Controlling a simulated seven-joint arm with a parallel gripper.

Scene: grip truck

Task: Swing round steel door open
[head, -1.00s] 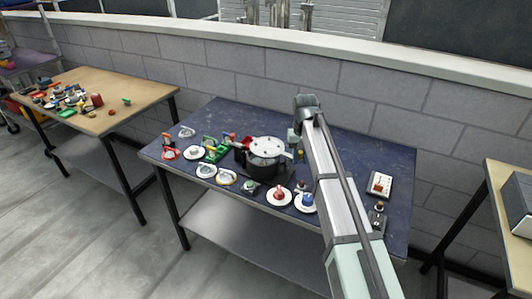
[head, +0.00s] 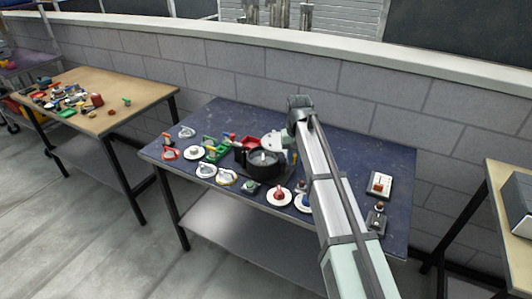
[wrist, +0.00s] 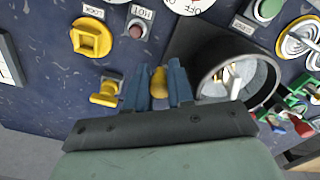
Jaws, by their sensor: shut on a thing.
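The round steel door (head: 271,139) is a pale disc in the head view, swung back behind its dark round housing (head: 277,170). The housing's mouth is uncovered, and the wrist view shows its dark wall (wrist: 200,66) and the bright parts inside. My gripper (head: 294,128) is at the door's right side. In the wrist view its blue fingers (wrist: 159,84) are shut on a small yellow knob (wrist: 159,77), seemingly the door's handle. The door itself is hidden or out of frame in the wrist view.
A yellow lock switch (wrist: 91,38) and another yellow piece (wrist: 105,93) stand left of the housing in the wrist view. Several knobs and dials crowd the blue table (head: 345,150) around its front and left. The table's back right is bare.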

